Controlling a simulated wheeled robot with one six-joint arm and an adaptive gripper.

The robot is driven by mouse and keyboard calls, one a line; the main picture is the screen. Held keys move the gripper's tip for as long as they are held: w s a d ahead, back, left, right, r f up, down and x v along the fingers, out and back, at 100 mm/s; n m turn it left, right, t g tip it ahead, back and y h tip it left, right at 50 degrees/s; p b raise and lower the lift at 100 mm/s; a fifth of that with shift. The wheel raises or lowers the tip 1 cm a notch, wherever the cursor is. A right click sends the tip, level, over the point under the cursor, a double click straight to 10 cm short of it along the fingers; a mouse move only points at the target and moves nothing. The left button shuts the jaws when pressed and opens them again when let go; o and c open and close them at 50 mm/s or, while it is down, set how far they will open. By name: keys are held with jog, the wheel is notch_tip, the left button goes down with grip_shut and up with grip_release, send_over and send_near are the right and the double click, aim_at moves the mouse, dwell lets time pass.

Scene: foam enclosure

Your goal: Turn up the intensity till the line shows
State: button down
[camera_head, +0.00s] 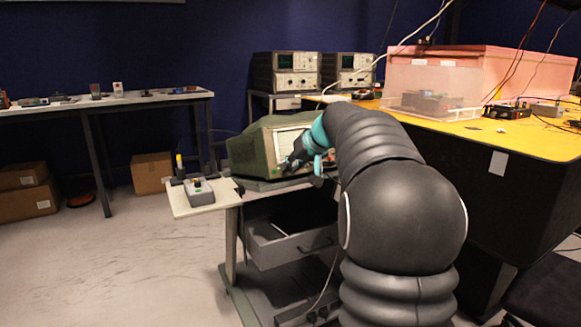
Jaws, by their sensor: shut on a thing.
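A green-cased oscilloscope (250,153) stands on a grey cart (283,186) in the middle of the view. Its pale front panel faces right, toward my arm. My gripper (291,163) is at the lower part of that front panel, with its dark fingers closed at the panel. The small part between the fingers, likely a knob, is hidden by them. The screen is mostly turned away and partly covered by my wrist, so I cannot tell whether a line shows on it.
A grey box with a red button (198,188) sits on the cart's side shelf (212,197). An open drawer (290,240) juts out below. A yellow-topped bench (520,140) with a pink clear-sided box (470,75) stands right. Two more instruments (287,72) stand behind.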

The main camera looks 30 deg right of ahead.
jog(key=m+y, duration=0.2)
jog(key=m, duration=0.1)
jog(key=m+t+y+b, duration=0.1)
jog(key=shift+d+f+m, duration=0.2)
jog(key=shift+d+m, duration=0.1)
dwell(0.5)
jog(key=c, duration=1.5)
grip_release()
jog(key=shift+o, duration=0.2)
jog(key=shift+s, duration=0.1)
jog(key=v, duration=1.2)
jog(key=shift+m, duration=0.3)
